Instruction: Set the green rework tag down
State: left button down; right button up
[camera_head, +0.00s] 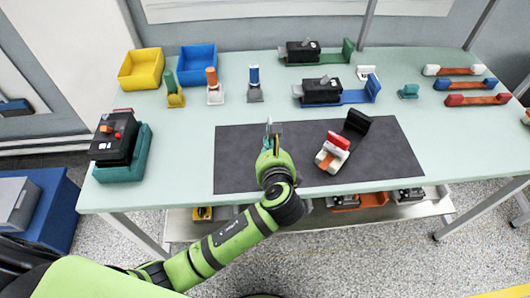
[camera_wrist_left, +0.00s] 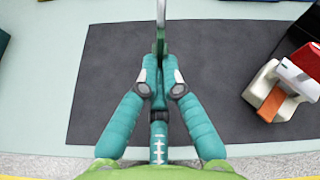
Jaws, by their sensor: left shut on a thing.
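My left gripper (camera_head: 271,141) is over the left-middle part of the dark mat (camera_head: 235,165). In the left wrist view the fingers (camera_wrist_left: 159,88) are closed together on a thin green piece, the green rework tag (camera_wrist_left: 160,42). The tag is seen nearly edge-on, with a pale grey strip beyond it. Its face is hidden from this angle. I cannot tell whether its lower edge touches the mat. My right gripper is in neither view.
A red-and-white breaker (camera_head: 333,152) and a black block (camera_head: 357,122) stand on the mat's right half. A black box on a teal base (camera_head: 120,172) is at the left. A yellow bin (camera_head: 141,69) and blue bin (camera_head: 197,65) stand behind. The mat's left part is bare.

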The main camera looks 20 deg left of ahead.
pick_arm(q)
jog(key=shift+w+a+f, duration=0.2)
jog(key=shift+a+f, duration=0.25)
jog(key=shift+a, duration=0.2)
jog(key=shift+w+a+f, duration=0.2)
jog(key=shift+a+f, duration=0.25)
jog(key=shift+a, duration=0.15)
jog(key=shift+f, duration=1.95)
jog(key=shift+f, duration=0.1)
jog(key=c, duration=1.4)
grip_release()
jog(key=v, duration=1.2)
